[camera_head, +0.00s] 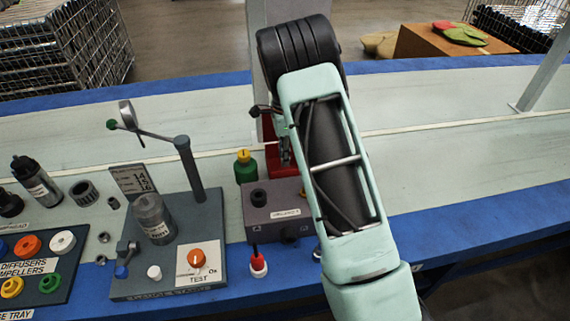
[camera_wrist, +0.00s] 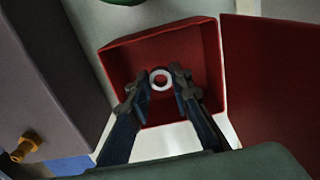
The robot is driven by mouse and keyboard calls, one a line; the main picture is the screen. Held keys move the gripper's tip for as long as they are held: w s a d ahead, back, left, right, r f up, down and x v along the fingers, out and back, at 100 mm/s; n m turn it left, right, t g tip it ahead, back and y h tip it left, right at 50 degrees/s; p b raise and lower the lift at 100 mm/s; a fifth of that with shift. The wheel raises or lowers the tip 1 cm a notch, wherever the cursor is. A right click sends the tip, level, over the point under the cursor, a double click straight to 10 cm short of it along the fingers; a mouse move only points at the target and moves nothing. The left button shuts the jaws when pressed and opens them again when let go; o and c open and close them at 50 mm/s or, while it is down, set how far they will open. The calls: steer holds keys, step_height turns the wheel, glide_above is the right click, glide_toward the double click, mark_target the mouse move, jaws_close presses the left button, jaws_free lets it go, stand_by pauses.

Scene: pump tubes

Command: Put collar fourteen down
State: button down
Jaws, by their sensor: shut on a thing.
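A small white ring, taken as collar fourteen (camera_wrist: 160,79), shows between the fingertips of my gripper (camera_wrist: 161,82) in the wrist view. The fingers are shut on it, one on each side. No number can be read on it. Behind the ring lies the inside of an open red box (camera_wrist: 122,58); the ring's height above the box floor is hard to tell. In the head view a part of the red box (camera_head: 276,162) shows left of my arm, which hides most of the gripper and the collar.
A grey control box (camera_head: 271,212) stands in front of the red box, with a green yellow-topped bottle (camera_head: 245,167) beside it. A test station (camera_head: 165,262) and a tray of coloured rings (camera_head: 62,290) are further left. A red panel (camera_wrist: 272,90) stands right of the box.

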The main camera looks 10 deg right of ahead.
steer(key=shift+w+d+f+b, duration=0.1)
steer(key=shift+w+f+b, duration=0.1)
steer(key=shift+f, duration=0.8)
steer(key=shift+w+d+f+b, duration=0.1)
steer(key=shift+w+f, duration=0.1)
steer(key=shift+f, duration=0.8)
steer(key=shift+f, duration=0.1)
steer(key=shift+f, duration=0.15)
steer(key=c, duration=1.7)
jaws_free()
steer(key=shift+c, duration=0.2)
step_height(320, 180, up, 12)
steer(key=p, duration=0.2)
steer(key=shift+r, duration=0.25)
